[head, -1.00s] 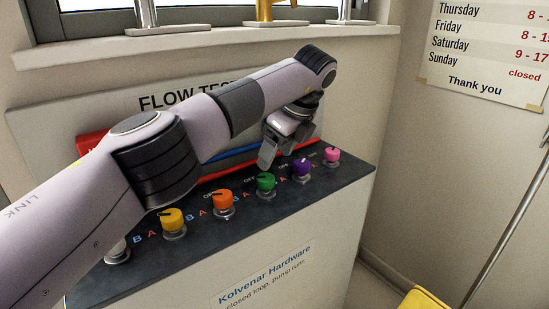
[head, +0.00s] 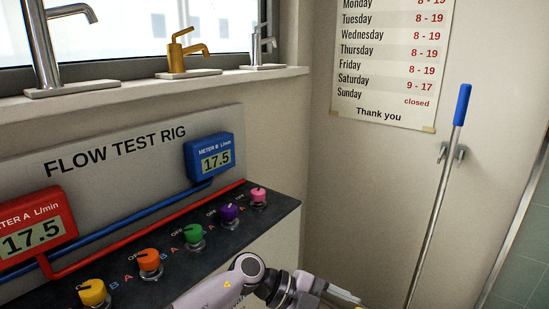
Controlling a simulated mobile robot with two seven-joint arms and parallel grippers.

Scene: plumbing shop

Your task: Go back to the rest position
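The flow test rig (head: 60,190) stands at the left with a row of knobs: yellow (head: 93,292), orange (head: 149,261), green (head: 194,234), purple (head: 229,212) and pink (head: 258,196). Red meter A (head: 30,228) and blue meter B (head: 209,160) both read 17.5. My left arm (head: 215,288) shows low in the head view, in front of the rig and clear of the knobs. My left gripper (head: 343,296) points right at the bottom edge; its fingers are too small and cut off to tell open from shut. My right gripper is not in view.
Taps, including a brass one (head: 180,55), stand on the window sill (head: 130,90) above the rig. An opening-hours poster (head: 390,65) hangs on the wall. A blue-handled pole (head: 440,190) leans in a wall clip at the right.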

